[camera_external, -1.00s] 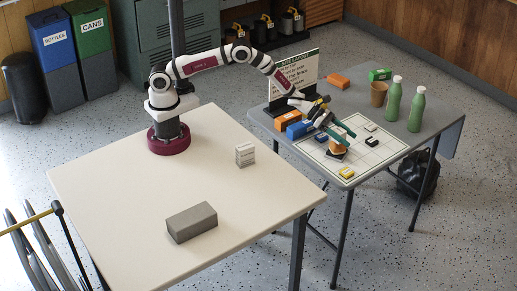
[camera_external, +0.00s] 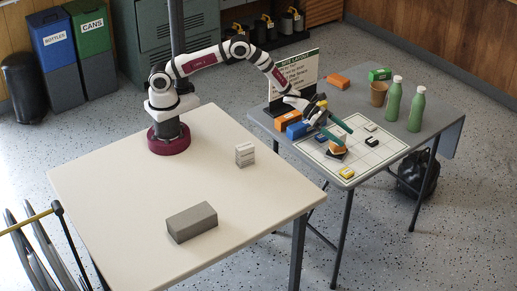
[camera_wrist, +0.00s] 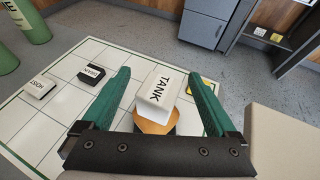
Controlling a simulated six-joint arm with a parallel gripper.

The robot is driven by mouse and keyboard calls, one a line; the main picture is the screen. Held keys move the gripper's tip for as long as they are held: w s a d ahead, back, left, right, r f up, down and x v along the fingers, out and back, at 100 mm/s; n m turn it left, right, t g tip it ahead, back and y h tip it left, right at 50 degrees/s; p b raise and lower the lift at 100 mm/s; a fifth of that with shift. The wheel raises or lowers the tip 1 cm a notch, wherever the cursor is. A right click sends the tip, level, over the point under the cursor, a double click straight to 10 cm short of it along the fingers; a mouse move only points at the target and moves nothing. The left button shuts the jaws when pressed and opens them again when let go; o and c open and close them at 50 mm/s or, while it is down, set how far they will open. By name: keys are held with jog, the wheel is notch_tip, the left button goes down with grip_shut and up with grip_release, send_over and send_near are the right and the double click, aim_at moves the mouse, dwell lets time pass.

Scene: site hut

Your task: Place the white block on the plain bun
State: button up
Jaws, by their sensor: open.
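A white block marked TANK (camera_wrist: 156,88) sits tilted on top of the round tan-brown bun (camera_wrist: 155,126) in the wrist view. In the external view the bun (camera_external: 337,149) stands on the white grid board (camera_external: 312,155), with something dark under it. My gripper (camera_wrist: 158,77) is open, with one teal finger on each side of the block and visible gaps between. In the external view my gripper (camera_external: 338,133) is just above and around the block and bun. The lower part of the bun is hidden by the gripper's palm in the wrist view.
A brown cup (camera_external: 378,94) and green bottles (camera_external: 393,102) stand behind.

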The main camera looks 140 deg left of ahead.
jog(key=v, duration=1)
jog(key=w+d+r+m+h, duration=0.3)
jog(key=d+r+m, duration=0.15)
jog(key=d, duration=0.35)
jog(key=w+d+r+m+h, duration=0.35)
jog(key=d+m, duration=0.25)
jog(key=d, duration=0.3)
jog(key=s+d+r+m+g+h, duration=0.25)
jog(key=d+m, duration=0.45)
jog(key=d, duration=0.4)
jog(key=s+d+r+m+g+h, duration=0.1)
jog(key=s+d+m+g+h, duration=0.25)
jog(key=d+m, duration=0.55)
jog(key=s+d+m+g+y, duration=0.2)
jog(key=s+d+m+g, duration=0.15)
jog(key=s+m, duration=0.4)
jog(key=s+d+m+g+y, duration=0.25)
jog(key=s+d+m, duration=0.2)
jog(key=s, duration=0.55)
jog(key=s+a+m+y, duration=0.4)
jog(key=s+a+m, duration=0.1)
jog(key=s+m, duration=0.2)
jog(key=shift+a+f+g+y, duration=0.25)
jog(key=shift+g+y, duration=0.05)
jog(key=shift+y, duration=0.1)
